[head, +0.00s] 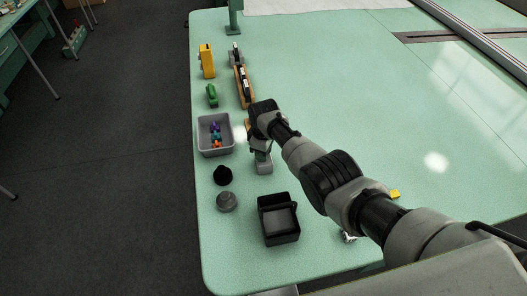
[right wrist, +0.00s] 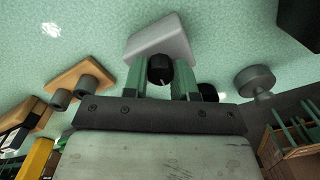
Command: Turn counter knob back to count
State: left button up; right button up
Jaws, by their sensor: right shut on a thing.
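The counter is a light grey box (head: 264,167) on the green table, below my right gripper (head: 261,153) in the head view. In the right wrist view the counter's pale body (right wrist: 160,38) lies just beyond the fingertips. Its black knob (right wrist: 160,68) with a pale mark sits between the two green fingers of my right gripper (right wrist: 161,80), which is shut on it. In the head view the knob is hidden by the gripper and wrist. My left gripper is not in view.
A grey bin (head: 201,147) with coloured pieces stands left of the counter. A black round piece (head: 222,175), a grey round piece (head: 227,201) and a black tray (head: 263,229) lie nearer. A wooden rack (head: 239,83) stands behind. The table's right side is largely clear.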

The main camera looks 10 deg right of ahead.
jog(key=shift+n, duration=0.6)
jog(key=o, duration=0.9)
jog(key=shift+o, duration=0.2)
jog(key=shift+r, duration=0.3)
notch_tip(320, 180, up, 10)
jog(key=p, duration=0.1)
